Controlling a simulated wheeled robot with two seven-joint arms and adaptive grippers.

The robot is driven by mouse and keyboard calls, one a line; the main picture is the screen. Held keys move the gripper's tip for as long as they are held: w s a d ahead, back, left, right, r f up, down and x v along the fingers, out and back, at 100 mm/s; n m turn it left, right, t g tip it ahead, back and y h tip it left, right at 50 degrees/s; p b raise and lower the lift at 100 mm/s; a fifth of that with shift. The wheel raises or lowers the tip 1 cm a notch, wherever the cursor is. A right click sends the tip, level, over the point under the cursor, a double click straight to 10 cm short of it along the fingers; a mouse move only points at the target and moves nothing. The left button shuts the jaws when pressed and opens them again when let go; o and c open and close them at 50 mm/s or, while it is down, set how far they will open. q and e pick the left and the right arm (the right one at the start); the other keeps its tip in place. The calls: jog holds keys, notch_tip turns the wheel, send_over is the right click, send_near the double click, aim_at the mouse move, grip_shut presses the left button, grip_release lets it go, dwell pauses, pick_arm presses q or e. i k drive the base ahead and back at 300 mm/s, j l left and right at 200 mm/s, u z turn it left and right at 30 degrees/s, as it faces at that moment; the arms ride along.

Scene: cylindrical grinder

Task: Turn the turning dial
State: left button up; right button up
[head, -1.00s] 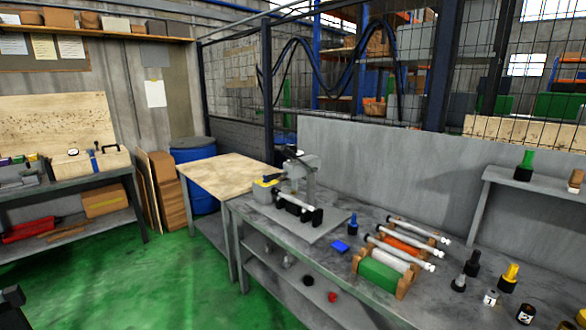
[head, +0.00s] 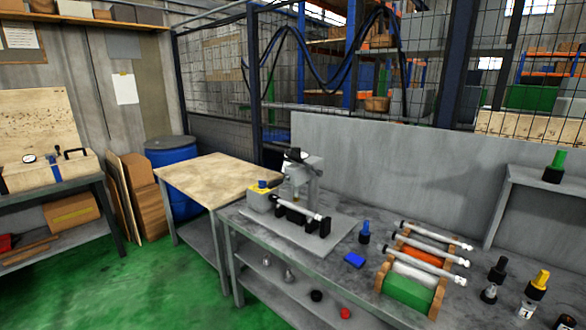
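The small grey grinder (head: 303,177) stands on a grey base plate (head: 335,237) at the left end of the metal workbench. I cannot tell which part is the turning dial at this size. Neither of my grippers is in view.
Green floor (head: 150,285) is clear in front.

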aim_at(262, 184)
jog(key=i+j+z, duration=0.1)
jog(key=j, duration=0.25)
jog(key=i+j+z, duration=0.1)
jog(key=i+j, duration=0.2)
jog(key=i+j+z, duration=0.15)
jog(key=j, duration=0.25)
jog(key=i+j+z, duration=0.1)
jog(key=j, duration=0.3)
jog(key=i+j+z, duration=0.1)
jog(key=j, duration=0.3)
jog(key=i+j+z, duration=0.1)
jog(key=i+j, duration=0.15)
jog(key=j, duration=0.15)
jog(key=i+j+z, duration=0.1)
jog(key=j, duration=0.35)
jog(key=i+z, duration=0.15)
